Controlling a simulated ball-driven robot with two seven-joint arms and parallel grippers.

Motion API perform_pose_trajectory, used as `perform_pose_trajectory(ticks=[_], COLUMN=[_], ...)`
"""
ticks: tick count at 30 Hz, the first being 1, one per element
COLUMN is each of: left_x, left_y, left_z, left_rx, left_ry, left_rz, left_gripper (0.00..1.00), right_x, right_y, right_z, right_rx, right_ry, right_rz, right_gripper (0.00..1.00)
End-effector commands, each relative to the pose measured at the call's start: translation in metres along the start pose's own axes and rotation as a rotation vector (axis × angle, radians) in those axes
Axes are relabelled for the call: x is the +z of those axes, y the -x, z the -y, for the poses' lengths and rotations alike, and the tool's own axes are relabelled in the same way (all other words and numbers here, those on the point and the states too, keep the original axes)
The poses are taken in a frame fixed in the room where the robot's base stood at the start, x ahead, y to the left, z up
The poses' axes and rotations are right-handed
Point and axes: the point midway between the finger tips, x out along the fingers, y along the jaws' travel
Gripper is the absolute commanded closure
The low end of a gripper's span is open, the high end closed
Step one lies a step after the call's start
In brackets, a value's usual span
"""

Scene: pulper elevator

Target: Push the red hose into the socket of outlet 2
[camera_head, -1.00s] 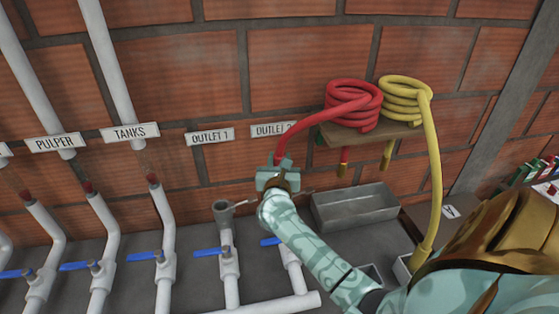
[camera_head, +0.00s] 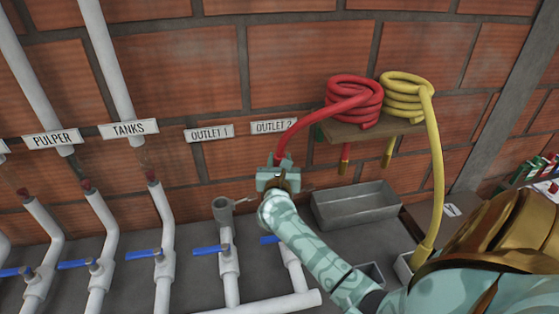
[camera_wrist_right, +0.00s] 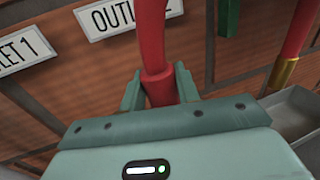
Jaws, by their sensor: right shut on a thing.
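The red hose (camera_head: 355,92) lies coiled on a small wooden shelf, and one length runs down and left to my right gripper (camera_head: 277,175). My right gripper is shut on the red hose, which also shows upright between its fingers in the right wrist view (camera_wrist_right: 155,50). My gripper and arm hide the socket of outlet 2 in the head view. The outlet 2 sign (camera_head: 273,126) is on the brick wall just above the gripper. The pipe below it (camera_head: 293,262) has a blue valve handle, partly covered by my arm. My left gripper is not in view.
The open outlet 1 socket (camera_head: 222,207) stands left of my gripper. A yellow hose (camera_head: 405,97) is coiled beside the red one and hangs down at right. A grey metal tray (camera_head: 355,207) sits right of my arm. Several white pipes with blue valves stand at left.

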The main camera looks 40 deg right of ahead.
Motion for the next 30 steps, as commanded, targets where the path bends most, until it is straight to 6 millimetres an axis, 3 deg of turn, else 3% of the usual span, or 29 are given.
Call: perform_pose_trajectory(ticks=[30], left_x=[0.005], left_y=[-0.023], left_z=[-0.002], left_rx=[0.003], left_ry=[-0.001], left_rz=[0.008], left_gripper=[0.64], right_x=[-0.026], right_y=[0.000], right_z=[0.000], right_rx=[0.000], right_ry=[0.000], right_rz=[0.001], right_gripper=[1.00])
